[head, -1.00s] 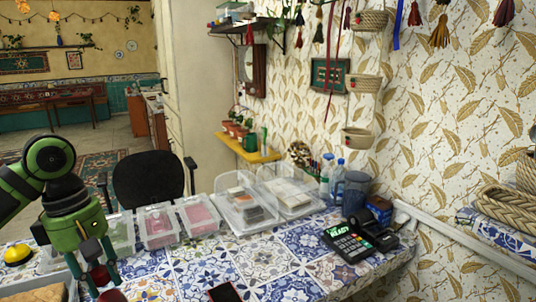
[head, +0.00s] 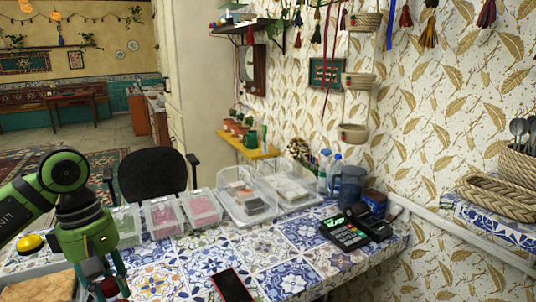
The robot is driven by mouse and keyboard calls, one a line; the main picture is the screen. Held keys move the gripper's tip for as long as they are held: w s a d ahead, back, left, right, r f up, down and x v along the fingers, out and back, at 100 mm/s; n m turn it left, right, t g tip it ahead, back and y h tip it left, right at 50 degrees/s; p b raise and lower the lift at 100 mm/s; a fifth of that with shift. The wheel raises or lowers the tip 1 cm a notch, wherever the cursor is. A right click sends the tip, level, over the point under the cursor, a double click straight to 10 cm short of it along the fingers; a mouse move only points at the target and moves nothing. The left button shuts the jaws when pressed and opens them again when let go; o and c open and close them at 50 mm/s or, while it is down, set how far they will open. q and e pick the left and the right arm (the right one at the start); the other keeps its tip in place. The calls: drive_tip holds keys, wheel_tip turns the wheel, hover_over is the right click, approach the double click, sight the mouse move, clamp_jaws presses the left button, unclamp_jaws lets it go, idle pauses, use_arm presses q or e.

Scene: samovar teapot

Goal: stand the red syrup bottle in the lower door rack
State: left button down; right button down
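My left gripper (head: 107,287) points down at the lower left, over the tiled counter (head: 192,262). Its two fingers are spread apart. A small dark red thing (head: 108,285) shows between and behind the fingers; it may be the red syrup bottle, but too little of it shows to be sure. I cannot tell whether the fingers touch it. No fridge and no lower door rack are in view. My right gripper is not in view.
Clear tubs (head: 200,208) and lidded boxes (head: 245,200) line the counter's back. A card terminal (head: 346,234), a blue jug (head: 352,187) and bottles stand at the right. A red-edged phone (head: 233,287) lies in front. A yellow button (head: 29,243) is at the left.

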use_arm(q)
drive_tip(key=s+d+f+m+y, duration=0.1)
drive_tip(key=s+d+f+m, duration=0.5)
drive_tip(key=d+f+m, duration=0.3)
wheel_tip(320, 180, down, 3)
drive_tip(key=m, duration=0.3)
drive_tip(key=shift+m+g+y, duration=0.3)
drive_tip(key=shift+m+g, duration=0.1)
drive_tip(key=shift+a+r, duration=0.1)
drive_tip(key=shift+w+r, duration=0.1)
drive_tip(key=shift+w, duration=0.05)
